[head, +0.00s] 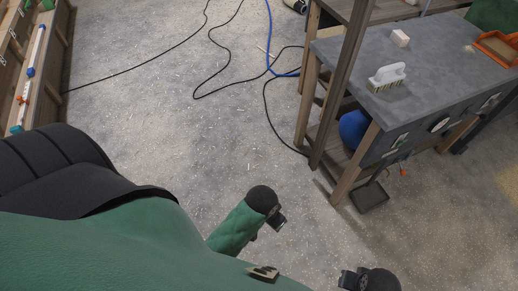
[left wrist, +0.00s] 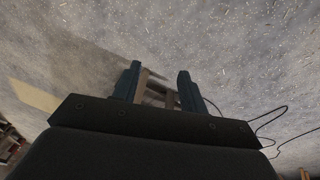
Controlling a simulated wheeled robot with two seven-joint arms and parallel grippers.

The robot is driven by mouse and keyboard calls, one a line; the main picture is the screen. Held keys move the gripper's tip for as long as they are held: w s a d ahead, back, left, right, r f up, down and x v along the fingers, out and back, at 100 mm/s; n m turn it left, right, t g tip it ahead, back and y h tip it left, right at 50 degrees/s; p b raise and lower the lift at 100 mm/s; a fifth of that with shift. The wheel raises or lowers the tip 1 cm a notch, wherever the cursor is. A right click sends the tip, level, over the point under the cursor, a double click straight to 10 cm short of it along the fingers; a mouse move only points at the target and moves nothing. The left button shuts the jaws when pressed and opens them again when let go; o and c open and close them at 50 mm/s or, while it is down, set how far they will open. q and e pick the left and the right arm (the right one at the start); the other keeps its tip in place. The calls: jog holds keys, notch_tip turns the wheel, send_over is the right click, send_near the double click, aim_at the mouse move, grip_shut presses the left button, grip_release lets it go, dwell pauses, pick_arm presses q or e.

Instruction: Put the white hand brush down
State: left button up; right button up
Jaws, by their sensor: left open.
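The white hand brush (head: 388,75) rests on the grey tabletop (head: 440,70) near its left edge, bristles down and handle up. My left gripper (head: 279,221) is low over the floor, left of the table and well apart from the brush. In the left wrist view its two fingers (left wrist: 161,82) are spread with nothing held between them; the floor and wooden parts show behind. My right gripper (head: 348,280) shows at the bottom edge of the head view, away from the table. Its fingers are too small and dark to read.
A small pale block (head: 400,38) and an orange tray (head: 497,47) are also on the tabletop. Wooden posts (head: 345,80) stand at its left side. A blue round thing (head: 354,128) is beneath. Black cables (head: 215,60) and a blue hose (head: 269,40) cross the chip-strewn floor.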

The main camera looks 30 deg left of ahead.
pick_arm(q)
jog(key=s, duration=0.1)
jog(key=s+a, duration=0.1)
jog(key=s, duration=0.3)
jog(key=shift+s+a+r, duration=0.2)
jog(key=shift+a+r, duration=0.1)
jog(key=shift+r, duration=0.05)
dwell(0.8)
